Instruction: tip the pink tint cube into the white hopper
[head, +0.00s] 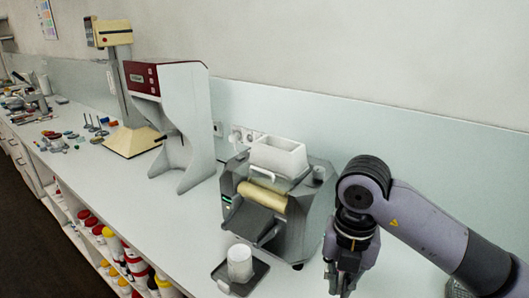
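The white hopper (277,157) is an open-topped box on top of a grey mill (308,210) with a cream roller. I cannot make out a pink tint cube anywhere in the head view. My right gripper (340,284) hangs down at the lower edge, right of the mill and lower than the hopper. Its fingers are small, dark and partly cut off, so I cannot tell whether they are open or hold anything. My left gripper is not in view.
A white cup (240,262) stands on a small dark tray (218,272) in front of the mill. Left of the mill are a grey and red machine (183,115) and a cream column stand (130,141). Small items clutter the far left counter. Bottles fill the shelves below.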

